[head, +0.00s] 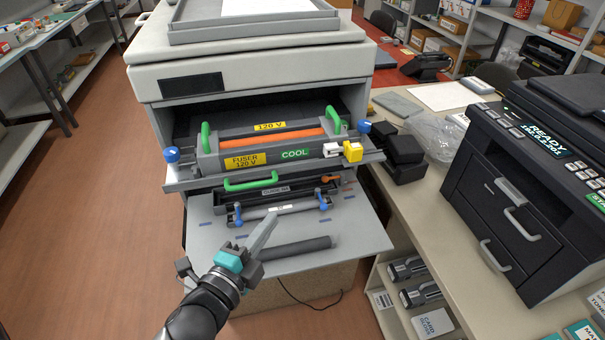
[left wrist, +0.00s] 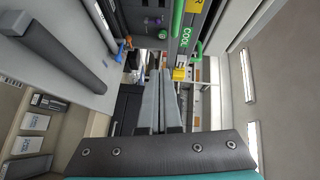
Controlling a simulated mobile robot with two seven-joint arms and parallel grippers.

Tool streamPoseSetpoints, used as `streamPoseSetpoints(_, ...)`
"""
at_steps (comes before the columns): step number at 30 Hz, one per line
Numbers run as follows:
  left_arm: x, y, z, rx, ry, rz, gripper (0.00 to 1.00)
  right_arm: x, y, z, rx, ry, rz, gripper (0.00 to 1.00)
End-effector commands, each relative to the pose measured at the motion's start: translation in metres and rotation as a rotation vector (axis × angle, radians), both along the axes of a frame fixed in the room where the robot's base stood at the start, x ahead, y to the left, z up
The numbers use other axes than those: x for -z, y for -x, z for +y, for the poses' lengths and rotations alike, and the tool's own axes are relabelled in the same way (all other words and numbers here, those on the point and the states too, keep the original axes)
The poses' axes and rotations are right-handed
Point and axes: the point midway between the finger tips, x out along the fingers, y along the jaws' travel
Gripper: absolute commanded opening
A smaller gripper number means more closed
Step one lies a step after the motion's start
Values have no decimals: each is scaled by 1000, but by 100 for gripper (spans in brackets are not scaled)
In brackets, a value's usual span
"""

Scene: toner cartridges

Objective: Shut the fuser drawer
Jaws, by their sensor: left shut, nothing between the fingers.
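The fuser drawer (head: 178,185) sticks out of the front of the large grey printer (head: 255,65). On it sits the fuser unit (head: 212,163), dark grey with green handles, an orange bar, yellow 120 V labels and a green COOL sign. Part of this unit shows sideways at the top of the left wrist view (left wrist: 183,38). My left gripper (head: 270,222) is shut and empty, in front of and below the drawer, over the lowered front panel. Its fingers lie together in the left wrist view (left wrist: 160,80). My right gripper is not in view.
The lowered panel (head: 355,235) carries a dark roller (head: 295,248). A lower unit with a green handle (head: 250,183) and blue knobs sits under the drawer. A counter with a black printer (head: 530,170) stands at the right. The floor at the left is clear.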

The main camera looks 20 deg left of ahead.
Motion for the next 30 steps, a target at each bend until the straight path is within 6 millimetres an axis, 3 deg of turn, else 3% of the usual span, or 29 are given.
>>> streamPoseSetpoints(4,-13,2,-12,91,-115,-87,0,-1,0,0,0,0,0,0)
streamPoseSetpoints(11,-18,-3,-18,123,-150,-119,0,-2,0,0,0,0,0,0)
streamPoseSetpoints(30,-18,-89,-34,120,-146,-117,0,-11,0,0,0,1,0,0)
